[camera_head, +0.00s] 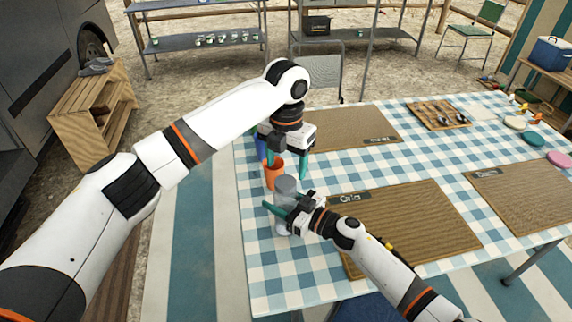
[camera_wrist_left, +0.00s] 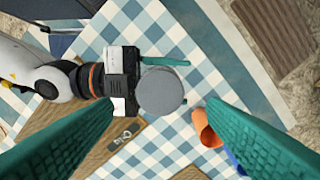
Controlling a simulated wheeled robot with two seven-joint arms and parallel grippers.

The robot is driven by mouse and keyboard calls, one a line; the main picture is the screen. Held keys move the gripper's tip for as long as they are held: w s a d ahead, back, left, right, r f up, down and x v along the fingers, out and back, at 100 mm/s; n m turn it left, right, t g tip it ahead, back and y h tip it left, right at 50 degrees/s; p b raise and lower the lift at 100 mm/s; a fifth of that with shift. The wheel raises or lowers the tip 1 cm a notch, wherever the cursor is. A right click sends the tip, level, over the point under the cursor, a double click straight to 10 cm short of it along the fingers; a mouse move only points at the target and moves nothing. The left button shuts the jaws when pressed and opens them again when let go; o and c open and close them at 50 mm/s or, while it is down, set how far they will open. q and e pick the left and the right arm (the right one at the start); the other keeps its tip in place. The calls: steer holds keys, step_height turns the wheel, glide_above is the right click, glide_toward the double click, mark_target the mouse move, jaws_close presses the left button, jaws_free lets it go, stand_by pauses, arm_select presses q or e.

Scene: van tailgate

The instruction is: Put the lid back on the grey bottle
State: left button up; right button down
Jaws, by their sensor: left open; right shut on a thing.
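The grey bottle (camera_head: 286,186) stands near the left edge of the checked table. In the left wrist view its flat round grey top (camera_wrist_left: 160,92) faces me, but I cannot tell whether this is a separate lid fully seated. My right gripper (camera_head: 278,208) is shut around the bottle's side, and its teal fingers partly hide the body. My left gripper (camera_head: 288,168) is open and empty above and just behind the bottle, pointing down. In the left wrist view its fingers (camera_wrist_left: 160,110) are wide apart, with the bottle top below and between them.
Brown mats (camera_head: 430,215) lie to the right. A wooden tray (camera_head: 425,112) is farther back. Checked cloth in front is clear.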

arm_select(q)
steer(key=shift+c, duration=0.5)
steer(key=n, duration=0.4)
steer(key=shift+r+n, duration=0.2)
steer(key=shift+n, duration=0.2)
steer(key=n, duration=0.4)
steer(key=shift+r+n, duration=0.25)
steer(key=shift+n, duration=0.15)
steer(key=n, duration=0.4)
steer(key=shift+r+n, duration=0.2)
steer(key=shift+n, duration=0.2)
steer(key=n, duration=0.4)
steer(key=shift+r, duration=0.2)
steer(key=n, duration=0.5)
steer(key=shift+r, duration=0.2)
steer(key=n, duration=0.4)
steer(key=shift+r+n, duration=0.2)
steer(key=shift+n, duration=0.2)
steer(key=n, duration=0.3)
steer(key=shift+r+n, duration=0.15)
steer(key=shift+n, duration=0.25)
steer(key=n, duration=0.3)
steer(key=shift+r+n, duration=0.15)
steer(key=shift+n, duration=0.15)
